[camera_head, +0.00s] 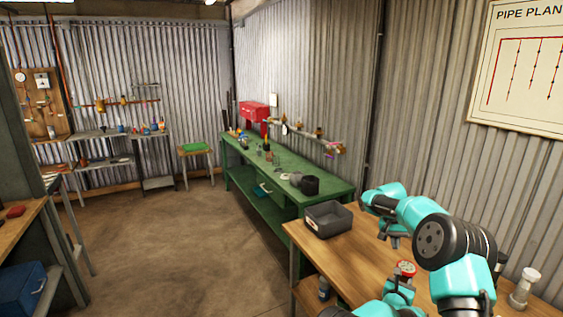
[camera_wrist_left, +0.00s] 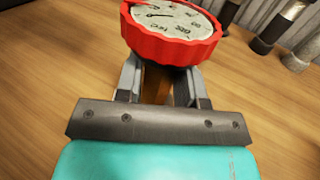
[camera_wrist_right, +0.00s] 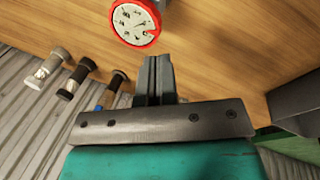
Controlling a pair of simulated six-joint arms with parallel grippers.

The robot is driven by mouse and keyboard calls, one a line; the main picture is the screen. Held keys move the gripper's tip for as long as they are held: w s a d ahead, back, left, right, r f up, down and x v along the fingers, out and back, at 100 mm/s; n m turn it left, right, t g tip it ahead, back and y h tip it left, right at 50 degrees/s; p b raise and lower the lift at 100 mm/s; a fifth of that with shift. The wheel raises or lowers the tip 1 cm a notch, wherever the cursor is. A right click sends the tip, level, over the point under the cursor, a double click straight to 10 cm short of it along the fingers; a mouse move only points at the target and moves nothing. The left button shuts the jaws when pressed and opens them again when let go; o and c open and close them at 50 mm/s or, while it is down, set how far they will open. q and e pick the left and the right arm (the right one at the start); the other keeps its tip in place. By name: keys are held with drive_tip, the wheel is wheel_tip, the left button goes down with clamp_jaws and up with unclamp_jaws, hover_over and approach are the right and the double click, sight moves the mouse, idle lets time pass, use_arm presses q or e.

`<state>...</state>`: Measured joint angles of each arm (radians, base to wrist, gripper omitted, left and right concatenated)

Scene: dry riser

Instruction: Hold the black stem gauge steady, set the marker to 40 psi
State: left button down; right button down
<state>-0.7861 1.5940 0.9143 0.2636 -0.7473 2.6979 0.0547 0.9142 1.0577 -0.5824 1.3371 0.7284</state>
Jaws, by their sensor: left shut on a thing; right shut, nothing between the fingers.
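The gauge has a red scalloped rim and a white dial with a dark needle. It shows in the head view (camera_head: 406,268), large in the left wrist view (camera_wrist_left: 172,28) and at the top of the right wrist view (camera_wrist_right: 136,20). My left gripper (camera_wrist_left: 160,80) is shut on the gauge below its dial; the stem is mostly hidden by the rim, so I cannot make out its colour. My right gripper (camera_wrist_right: 154,62) is shut and empty, its fingertips just below the dial in its wrist view, apparently apart from the rim. The dial figures are too small to read surely.
The gauge is over a wooden table (camera_head: 345,250). A dark grey bin (camera_head: 328,219) stands at the table's far left corner. Several capped fittings stand near the wall, one a pale one (camera_head: 522,288) at right. A green bench (camera_head: 290,185) stands beyond.

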drive_tip(key=s, duration=0.1)
drive_tip(key=s+a, duration=0.1)
drive_tip(key=s, duration=0.1)
drive_tip(key=shift+a+r, duration=0.2)
drive_tip(key=shift+r, duration=0.15)
drive_tip(key=shift+f, duration=0.1)
drive_tip(key=a+x, duration=0.1)
drive_tip(key=x, duration=0.5)
drive_tip(key=shift+w+f, duration=0.4)
drive_tip(key=shift+f, duration=0.1)
idle(0.6)
drive_tip(key=shift+w+d, duration=0.25)
drive_tip(key=shift+w, duration=0.35)
drive_tip(key=shift+w+d, duration=0.3)
drive_tip(key=shift+w, duration=0.3)
drive_tip(key=shift+w+d, duration=0.45)
drive_tip(key=shift+d, duration=0.15)
idle(0.4)
drive_tip(key=shift+w+a, duration=0.1)
drive_tip(key=shift+w+a, duration=0.15)
drive_tip(key=shift+w, duration=0.1)
